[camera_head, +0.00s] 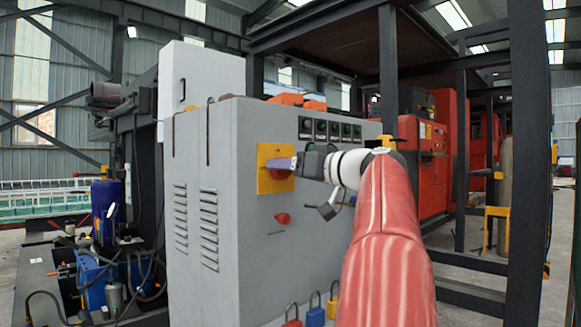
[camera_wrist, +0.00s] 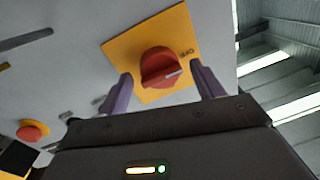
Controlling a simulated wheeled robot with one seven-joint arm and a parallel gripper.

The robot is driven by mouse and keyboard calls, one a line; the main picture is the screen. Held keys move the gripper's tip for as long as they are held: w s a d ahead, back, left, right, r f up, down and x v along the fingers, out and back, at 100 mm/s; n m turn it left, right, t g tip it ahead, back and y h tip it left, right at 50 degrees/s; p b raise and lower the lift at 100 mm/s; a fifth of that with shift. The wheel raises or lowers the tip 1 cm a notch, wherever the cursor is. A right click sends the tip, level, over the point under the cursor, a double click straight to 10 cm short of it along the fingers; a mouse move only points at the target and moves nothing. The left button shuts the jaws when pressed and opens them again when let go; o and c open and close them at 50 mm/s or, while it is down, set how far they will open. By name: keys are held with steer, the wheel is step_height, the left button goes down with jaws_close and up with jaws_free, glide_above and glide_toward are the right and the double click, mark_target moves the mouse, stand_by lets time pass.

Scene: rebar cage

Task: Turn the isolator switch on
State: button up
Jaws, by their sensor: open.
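The isolator switch is a red rotary knob on a square yellow plate (camera_head: 264,182), set on the front of a grey cabinet (camera_head: 240,240). In the wrist view the red knob (camera_wrist: 160,68) shows a pale pointer line on its face, directed to the right and slightly up. My gripper (camera_wrist: 166,88) is open, with one purple-grey finger on each side of the knob. I cannot tell whether the fingers touch it. In the head view my gripper (camera_head: 290,163) partly covers the knob.
A second red knob (camera_head: 283,218) sits below the plate; a red round control (camera_wrist: 32,130) shows at the wrist view's left. Several dark gauges (camera_head: 330,130) line the cabinet top. Red (camera_head: 292,315) and blue padlocks (camera_head: 316,315) hang low. A dark steel post (camera_head: 388,65) stands behind.

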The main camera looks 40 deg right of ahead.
steer(key=shift+w, duration=0.1)
steer(key=c, duration=1)
steer(key=shift+o, duration=0.2)
steer(key=shift+m, duration=0.3)
steer(key=shift+a+f+m+t+h+p, duration=0.15)
steer(key=shift+m+p, duration=0.55)
steer(key=shift+m, duration=2.35)
steer(key=shift+d+f+m+t+h+p, duration=0.2)
steer(key=shift+m+p, duration=0.45)
steer(key=shift+m, duration=2.45)
steer(key=shift+a+f+m+t+h+p, duration=0.2)
steer(key=shift+m+p, duration=0.5)
steer(key=shift+m, duration=2.35)
